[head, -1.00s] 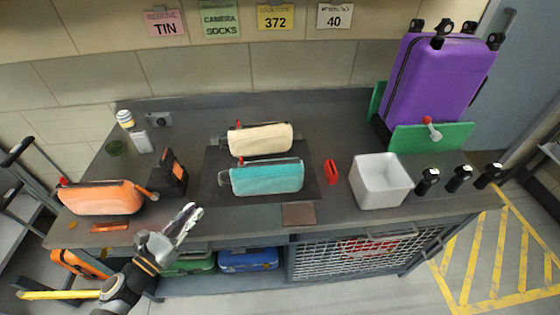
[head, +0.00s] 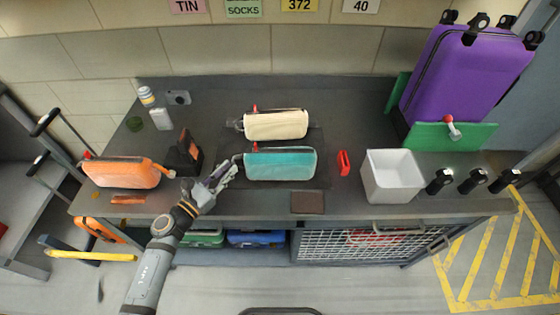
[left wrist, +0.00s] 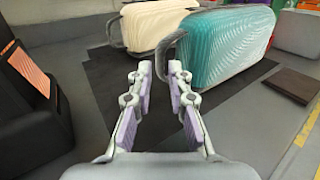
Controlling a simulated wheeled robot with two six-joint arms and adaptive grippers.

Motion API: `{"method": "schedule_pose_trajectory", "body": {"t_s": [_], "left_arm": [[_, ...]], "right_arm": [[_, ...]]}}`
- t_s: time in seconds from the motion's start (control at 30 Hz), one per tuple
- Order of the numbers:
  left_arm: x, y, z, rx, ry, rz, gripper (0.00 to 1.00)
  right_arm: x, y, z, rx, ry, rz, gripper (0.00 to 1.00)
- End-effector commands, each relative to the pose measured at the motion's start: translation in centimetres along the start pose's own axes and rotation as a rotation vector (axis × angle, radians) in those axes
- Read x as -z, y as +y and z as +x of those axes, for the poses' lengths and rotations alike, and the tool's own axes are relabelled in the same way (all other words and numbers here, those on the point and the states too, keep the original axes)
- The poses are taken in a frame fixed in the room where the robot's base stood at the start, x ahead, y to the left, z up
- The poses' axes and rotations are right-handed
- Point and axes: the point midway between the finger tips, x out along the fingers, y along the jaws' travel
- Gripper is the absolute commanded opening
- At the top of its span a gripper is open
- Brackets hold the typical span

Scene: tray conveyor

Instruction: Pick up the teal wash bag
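The teal wash bag (head: 280,164) lies on a dark mat on the grey worktop, just in front of the cream wash bag (head: 276,125). In the left wrist view the teal bag (left wrist: 228,42) is ahead and to the right, with its grey loop handle at its near end. My left gripper (head: 226,174) is just left of the teal bag's handle end. My right gripper is not in view.
An orange wash bag (head: 121,172) and a dark upright holder (head: 185,155) stand to the left. A red object (head: 343,162), a white bin (head: 390,178) and a brown pad (head: 307,202) are to the right. A purple suitcase (head: 465,72) stands at the back right.

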Motion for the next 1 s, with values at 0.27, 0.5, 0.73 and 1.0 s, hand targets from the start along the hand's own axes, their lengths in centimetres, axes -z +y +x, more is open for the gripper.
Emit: {"method": "schedule_pose_trajectory", "body": {"t_s": [0.27,0.5,0.73,1.0], "left_arm": [[-0.5,0.0,3.5,0.000,-0.001,-0.001,0.18],[-0.3,0.0,3.4,0.000,-0.001,0.000,0.12],[-0.3,0.0,3.4,0.000,-0.001,0.001,0.00],[-0.5,0.0,3.4,0.000,-0.003,-0.001,0.00]], "right_arm": [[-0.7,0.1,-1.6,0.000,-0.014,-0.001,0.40],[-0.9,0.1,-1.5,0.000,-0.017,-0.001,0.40],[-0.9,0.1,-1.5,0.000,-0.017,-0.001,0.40],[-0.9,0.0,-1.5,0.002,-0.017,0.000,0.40]]}}
